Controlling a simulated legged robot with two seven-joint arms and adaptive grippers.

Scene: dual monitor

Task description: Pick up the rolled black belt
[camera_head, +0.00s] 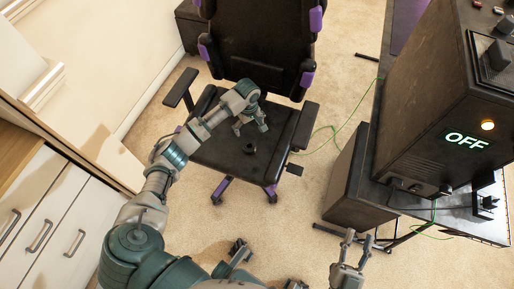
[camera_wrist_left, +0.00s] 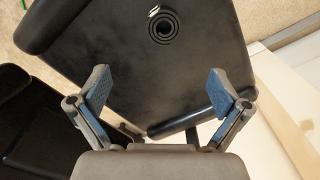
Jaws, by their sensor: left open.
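The rolled black belt (camera_head: 249,147) lies on the black seat of a chair (camera_head: 222,150). In the left wrist view the belt (camera_wrist_left: 163,27) shows as a dark spiral with a small shiny buckle, near the top of the picture. My left gripper (camera_head: 251,129) is over the seat, just beyond the belt in the head view. In the left wrist view my left gripper (camera_wrist_left: 159,85) has its blue-padded fingers wide apart with nothing between them. The belt is beyond its fingertips, untouched. My right gripper (camera_head: 358,240) is low in the head view, with its fingers apart and empty, away from the chair.
The chair has armrests (camera_head: 305,126) on both sides and a high backrest (camera_head: 262,45) behind the seat. A desk with a large black box marked OFF (camera_head: 445,110) stands at the right. White drawers (camera_head: 45,215) stand at the left. A green cable (camera_head: 333,128) crosses the carpet.

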